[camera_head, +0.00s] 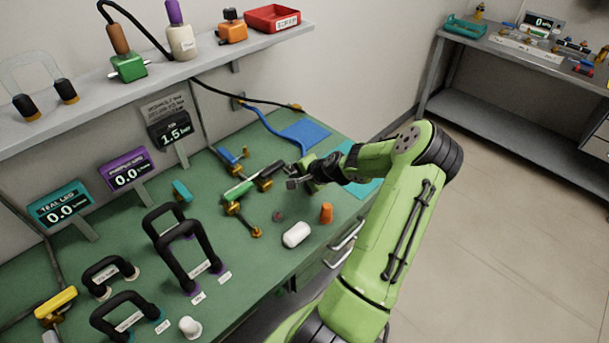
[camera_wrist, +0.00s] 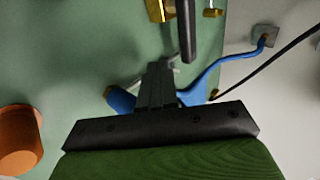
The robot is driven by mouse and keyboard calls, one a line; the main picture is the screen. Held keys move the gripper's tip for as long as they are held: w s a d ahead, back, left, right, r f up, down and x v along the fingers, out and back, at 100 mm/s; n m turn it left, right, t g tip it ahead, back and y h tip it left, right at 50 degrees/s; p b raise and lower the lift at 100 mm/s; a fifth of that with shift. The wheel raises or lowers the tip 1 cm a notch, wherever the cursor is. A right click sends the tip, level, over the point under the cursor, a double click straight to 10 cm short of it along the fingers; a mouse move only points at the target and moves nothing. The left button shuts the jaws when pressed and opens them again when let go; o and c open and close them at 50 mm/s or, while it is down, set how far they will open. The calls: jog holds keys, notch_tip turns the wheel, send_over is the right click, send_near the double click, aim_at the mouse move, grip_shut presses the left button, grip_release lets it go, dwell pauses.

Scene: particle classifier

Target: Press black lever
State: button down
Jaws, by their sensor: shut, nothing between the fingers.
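A dark, narrow bar that looks like the black lever (camera_wrist: 187,30) reaches in from the top edge of the wrist view. Its far end is out of frame. In the head view a green and gold fitting with dark parts (camera_head: 238,192) lies on the green bench, just left of my gripper (camera_head: 292,183). I cannot clearly tell the lever from the other dark parts there. In the wrist view my gripper (camera_wrist: 157,85) is shut and empty, its fingertips a little below the bar in the picture. I cannot tell whether they touch.
A blue hose (camera_wrist: 205,78) runs near my fingers. A shelf (camera_head: 210,66) overhangs the bench's back.

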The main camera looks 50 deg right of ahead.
aim_at(273, 171)
jog(key=w, duration=0.3)
jog(key=w+f, duration=0.1)
jog(key=w, duration=0.1)
jog(key=shift+w+d+f, duration=0.1)
jog(key=shift+w+d, duration=0.05)
jog(key=shift+d, duration=0.15)
